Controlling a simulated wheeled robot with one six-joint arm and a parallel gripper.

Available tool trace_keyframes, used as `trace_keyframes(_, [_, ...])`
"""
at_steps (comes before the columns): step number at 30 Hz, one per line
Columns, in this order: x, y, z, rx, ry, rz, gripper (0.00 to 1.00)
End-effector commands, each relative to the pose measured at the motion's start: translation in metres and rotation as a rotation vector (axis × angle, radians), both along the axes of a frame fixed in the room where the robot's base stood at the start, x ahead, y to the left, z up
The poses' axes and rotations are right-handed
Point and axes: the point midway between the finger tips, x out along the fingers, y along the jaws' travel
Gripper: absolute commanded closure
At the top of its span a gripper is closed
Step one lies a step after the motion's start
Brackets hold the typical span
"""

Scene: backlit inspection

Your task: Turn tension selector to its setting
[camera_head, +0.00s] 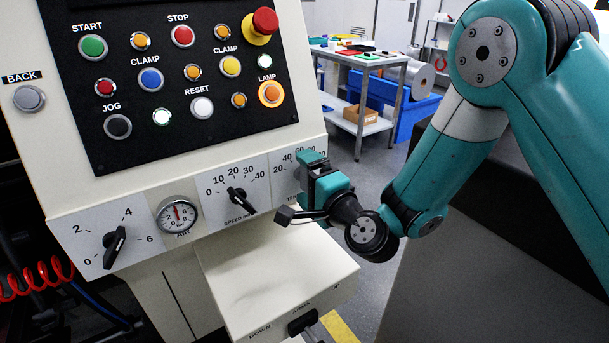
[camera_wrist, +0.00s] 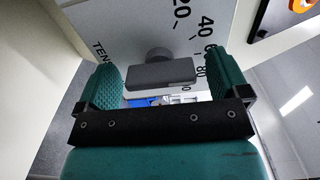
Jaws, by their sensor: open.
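The tension selector (camera_wrist: 160,74) is a dark grey bar knob on a round hub in the wrist view. Its pale dial plate carries 20, 40, 60, 80 and part of the word TENSION. My gripper (camera_wrist: 164,80) is open, with one green ridged finger on each side of the bar. A gap shows at the right finger; whether the left one touches cannot be told. In the head view my gripper (camera_head: 314,178) covers the tension knob and most of its dial (camera_head: 284,172). The knob's pointing mark is not clear.
The speed knob (camera_head: 237,197) is just left of my gripper, with the air gauge (camera_head: 178,215) and another knob (camera_head: 114,247) farther left. The button panel (camera_head: 165,75) is above. A white ledge (camera_head: 275,270) juts out below.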

Motion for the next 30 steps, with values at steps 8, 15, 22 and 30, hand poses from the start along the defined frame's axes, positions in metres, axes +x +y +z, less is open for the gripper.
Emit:
trace_keyframes(8, [-0.0007, 0.0017, 0.0005, 0.000, -0.001, 0.003, 0.50])
trace_keyframes(15, [-0.0002, 0.0001, 0.0000, -0.008, -0.006, 0.000, 0.56])
trace_keyframes(22, [0.0002, -0.0012, -0.0003, -0.078, -0.053, -0.002, 0.56])
trace_keyframes(30, [0.0009, -0.0027, -0.0013, -0.232, -0.157, -0.005, 0.56])
